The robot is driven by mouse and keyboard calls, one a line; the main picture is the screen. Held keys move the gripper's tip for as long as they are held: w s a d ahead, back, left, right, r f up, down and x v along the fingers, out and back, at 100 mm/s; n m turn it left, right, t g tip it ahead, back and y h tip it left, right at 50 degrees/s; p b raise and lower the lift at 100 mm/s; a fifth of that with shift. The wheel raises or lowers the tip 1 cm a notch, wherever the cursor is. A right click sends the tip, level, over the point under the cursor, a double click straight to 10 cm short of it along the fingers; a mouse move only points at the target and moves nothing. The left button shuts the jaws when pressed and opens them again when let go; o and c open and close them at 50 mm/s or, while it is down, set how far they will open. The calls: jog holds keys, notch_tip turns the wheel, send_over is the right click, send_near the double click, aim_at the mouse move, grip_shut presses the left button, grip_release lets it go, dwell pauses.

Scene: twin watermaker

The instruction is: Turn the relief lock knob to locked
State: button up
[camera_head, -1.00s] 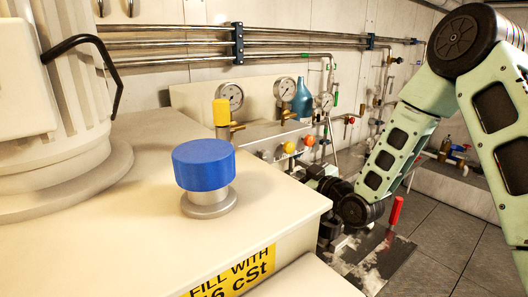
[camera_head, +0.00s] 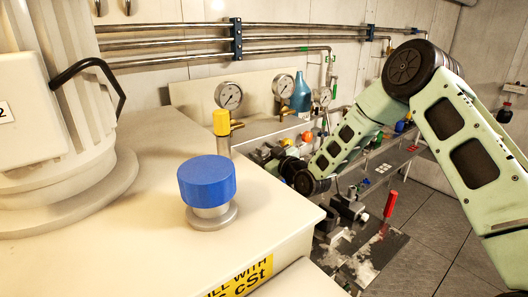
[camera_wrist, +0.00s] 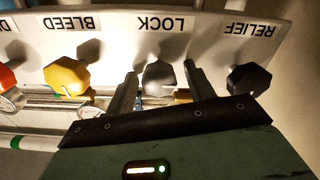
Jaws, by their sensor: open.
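My gripper (camera_wrist: 160,70) is open, with one finger on each side of this knob. I cannot tell whether either finger touches it. A second dark knob (camera_wrist: 248,80) stands at the RELIEF label, just right of the right finger. The knob's set position cannot be read. In the head view, my arm reaches to the panel below the gauges, and its end hides the dark knobs.
A yellow knob (camera_wrist: 67,77) at BLEED and an orange knob (camera_wrist: 8,76) are left of my gripper. In the head view, a pale cabinet with a blue cap (camera_head: 206,181) fills the foreground. A blue bottle (camera_head: 301,93) and gauges (camera_head: 229,95) stand behind. A red handle (camera_head: 390,204) stands lower right.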

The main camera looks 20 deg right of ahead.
jog(key=c, duration=1)
jog(key=shift+o, duration=0.2)
jog(key=shift+f+m+b, duration=0.15)
jog(key=shift+m+b, duration=0.15)
jog(key=shift+b, duration=0.25)
jog(key=m+b, duration=0.2)
jog(key=b, duration=0.1)
jog(key=shift+d+f+m, duration=0.1)
jog(key=shift+m, duration=0.3)
jog(key=m+b, duration=0.4)
jog(key=m, duration=0.1)
jog(key=shift+d+m, duration=0.15)
jog(key=shift+m, duration=0.15)
jog(key=m+b, duration=0.2)
jog(key=m, duration=0.2)
jog(key=shift+w+m+b, duration=0.1)
jog(key=shift+m+b, duration=0.8)
jog(key=shift+m, duration=1.5)
